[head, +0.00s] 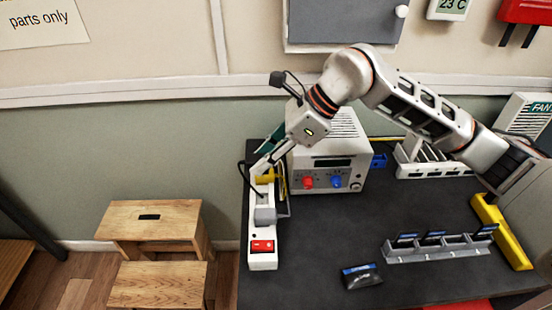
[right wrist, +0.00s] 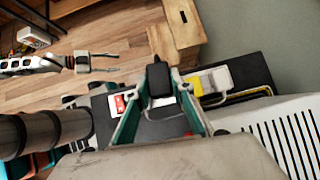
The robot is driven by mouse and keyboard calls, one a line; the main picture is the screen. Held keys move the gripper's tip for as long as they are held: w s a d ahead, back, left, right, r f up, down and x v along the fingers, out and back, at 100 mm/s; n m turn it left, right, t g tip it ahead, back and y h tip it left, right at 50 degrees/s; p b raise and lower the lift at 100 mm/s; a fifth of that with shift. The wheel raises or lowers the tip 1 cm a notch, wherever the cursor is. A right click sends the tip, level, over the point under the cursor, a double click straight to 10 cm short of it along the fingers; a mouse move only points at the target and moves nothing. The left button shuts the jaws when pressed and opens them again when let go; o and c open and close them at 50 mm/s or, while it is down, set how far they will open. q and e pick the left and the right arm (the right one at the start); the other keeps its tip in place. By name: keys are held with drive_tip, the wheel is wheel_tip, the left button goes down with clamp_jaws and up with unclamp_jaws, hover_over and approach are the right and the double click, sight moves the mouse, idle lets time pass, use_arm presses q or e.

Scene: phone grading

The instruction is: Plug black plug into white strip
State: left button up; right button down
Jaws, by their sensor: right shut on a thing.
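The white strip (head: 262,254) lies along the left edge of the dark bench, with a red switch (head: 262,246) at its near end. A yellow plug (head: 264,179) and a grey plug (head: 265,214) are on it. My right gripper (head: 259,167) is at the strip's far end. In the right wrist view it is shut on the black plug (right wrist: 158,82), which sits between the green-edged fingers. In the head view the plug is mostly hidden; I cannot tell whether it touches the strip. My left gripper (right wrist: 108,62) shows open and empty, over the floor, in the right wrist view.
A white power supply (head: 328,175) stands close right of the strip. A phone rack (head: 440,248), a small dark packet (head: 361,276) and a yellow bar (head: 502,232) lie further right. Wooden steps (head: 150,222) stand left of the bench. The bench middle is clear.

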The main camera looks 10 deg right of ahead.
use_arm(q)
drive_tip(key=shift+s+d+f, duration=0.15)
drive_tip(key=shift+d+f, duration=0.05)
use_arm(e)
drive_tip(key=shift+w+a+f+n+g+y, duration=0.2)
drive_tip(key=shift+n+g+y, duration=0.1)
drive_tip(key=shift+n, duration=0.1)
wheel_tip(320, 180, down, 2)
drive_tip(key=shift+f+b, duration=0.1)
drive_tip(key=shift+b, duration=0.6)
wheel_tip(320, 180, down, 5)
drive_tip(key=b, duration=0.3)
drive_tip(key=shift+f, duration=0.4)
use_arm(q)
drive_tip(key=shift+w+a+f+y, duration=0.15)
drive_tip(key=shift+w+a+f, duration=0.15)
drive_tip(key=shift+f, duration=0.35)
drive_tip(key=shift+w+a+f+y, duration=0.15)
drive_tip(key=shift+w+a+f, duration=0.15)
drive_tip(key=shift+f, duration=0.3)
drive_tip(key=shift+s+d+f, duration=0.1)
drive_tip(key=shift+s+f, duration=0.1)
drive_tip(key=shift+s, duration=0.25)
